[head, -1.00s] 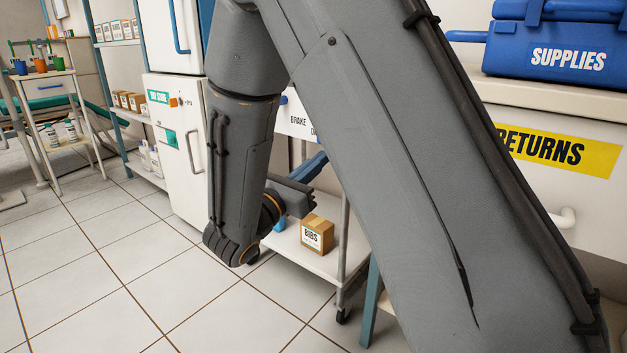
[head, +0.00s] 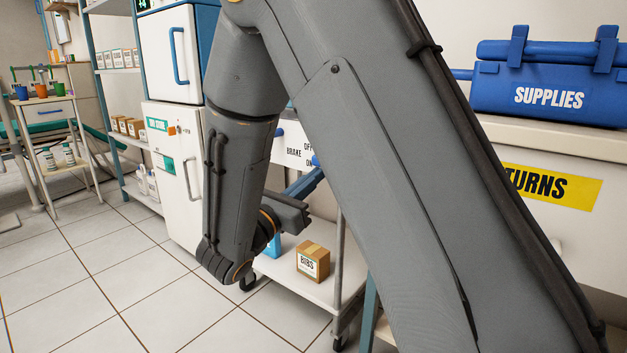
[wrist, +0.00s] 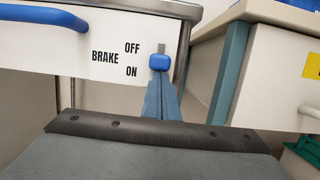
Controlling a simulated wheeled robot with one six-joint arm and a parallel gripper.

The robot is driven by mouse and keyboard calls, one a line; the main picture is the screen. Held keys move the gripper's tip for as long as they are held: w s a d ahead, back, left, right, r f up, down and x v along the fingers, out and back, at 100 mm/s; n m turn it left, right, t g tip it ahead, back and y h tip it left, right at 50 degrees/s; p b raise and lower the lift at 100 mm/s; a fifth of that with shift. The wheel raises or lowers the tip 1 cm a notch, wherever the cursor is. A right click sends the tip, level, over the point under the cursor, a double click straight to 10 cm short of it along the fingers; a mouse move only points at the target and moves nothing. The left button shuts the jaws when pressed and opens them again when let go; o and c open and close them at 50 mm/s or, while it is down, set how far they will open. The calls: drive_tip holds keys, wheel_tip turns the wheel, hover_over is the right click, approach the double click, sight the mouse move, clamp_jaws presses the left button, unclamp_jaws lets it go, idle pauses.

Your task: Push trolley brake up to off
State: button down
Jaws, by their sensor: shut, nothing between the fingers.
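The trolley brake is a blue knob (wrist: 159,62) on the trolley's white front panel (wrist: 110,25), right of the BRAKE label. It sits low, nearer ON than OFF, with grey slot showing above it. In the head view the knob (head: 316,160) shows beside the arm. My gripper (wrist: 162,88) has its blue fingers together, just below the knob in the wrist view. Whether the tips touch the knob I cannot tell. In the head view the fingers (head: 306,183) point up and right toward the panel; their tips are partly hidden by my arm.
A blue drawer handle (wrist: 45,16) is left of the label. The counter with a yellow RETURNS label (head: 545,186) stands close on the right, a blue SUPPLIES box (head: 548,98) on top. A BIBS box (head: 312,262) is on the trolley's lower shelf (head: 300,285). Open floor lies left.

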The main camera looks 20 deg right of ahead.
drive_tip(key=shift+r+p, duration=0.85)
drive_tip(key=shift+r, duration=0.25)
drive_tip(key=s+a+f+p, duration=0.2)
drive_tip(key=s+a+f, duration=0.3)
drive_tip(key=a+f, duration=0.2)
drive_tip(key=shift+s+a, duration=0.4)
drive_tip(key=shift+a, duration=0.05)
drive_tip(key=shift+r, duration=0.1)
